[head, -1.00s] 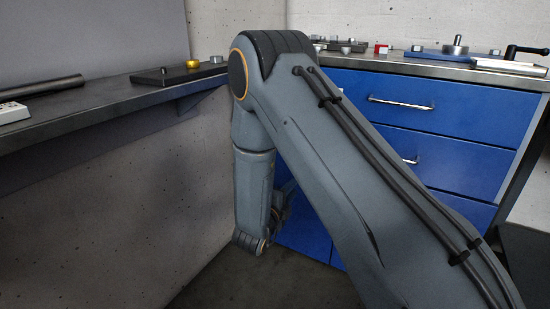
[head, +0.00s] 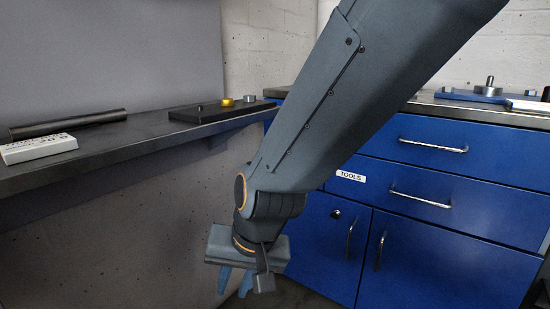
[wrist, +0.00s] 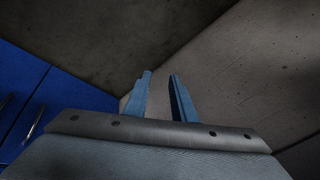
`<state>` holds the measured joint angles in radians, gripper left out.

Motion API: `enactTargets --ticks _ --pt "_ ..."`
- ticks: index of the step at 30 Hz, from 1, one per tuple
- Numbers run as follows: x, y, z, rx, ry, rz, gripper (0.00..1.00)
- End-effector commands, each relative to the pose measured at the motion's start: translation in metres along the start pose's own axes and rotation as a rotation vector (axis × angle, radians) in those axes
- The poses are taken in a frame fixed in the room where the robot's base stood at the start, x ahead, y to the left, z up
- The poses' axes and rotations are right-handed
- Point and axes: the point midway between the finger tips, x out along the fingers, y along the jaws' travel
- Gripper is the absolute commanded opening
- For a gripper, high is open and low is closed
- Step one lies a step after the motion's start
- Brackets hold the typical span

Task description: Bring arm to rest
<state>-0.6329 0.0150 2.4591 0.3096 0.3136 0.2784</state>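My gripper (head: 235,280) hangs low in the head view, in front of the concrete wall below the left shelf and beside the blue cabinet. Its blue fingers point down. In the wrist view my gripper (wrist: 160,95) has its two blue fingers apart with nothing between them. My arm crosses the head view from the upper right down to the gripper and hides part of the cabinet and its top.
A metal shelf (head: 100,150) on the left bears a dark rod (head: 70,123), a white block (head: 38,148) and a black plate (head: 215,112) with a gold piece (head: 227,102). The blue cabinet (head: 430,178) carries a blue fixture (head: 470,95). Floor shows below.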

Motion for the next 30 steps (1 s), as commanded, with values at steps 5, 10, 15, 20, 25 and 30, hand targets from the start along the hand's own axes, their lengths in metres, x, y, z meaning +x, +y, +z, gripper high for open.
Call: enactTargets --ticks 5,10,15,20,25,30 --pt "-0.031 0.015 0.054 -0.221 -0.132 0.039 0.23" --pt "-0.055 0.035 0.094 -0.392 -0.240 0.074 0.23" --pt "-0.078 0.047 0.103 -0.435 -0.282 0.098 0.23" --pt "-0.095 0.052 0.096 -0.400 -0.277 0.111 0.23" --pt "-0.119 0.060 0.086 -0.357 -0.271 0.129 0.23" --pt "-0.154 0.073 0.075 -0.294 -0.265 0.153 0.23"
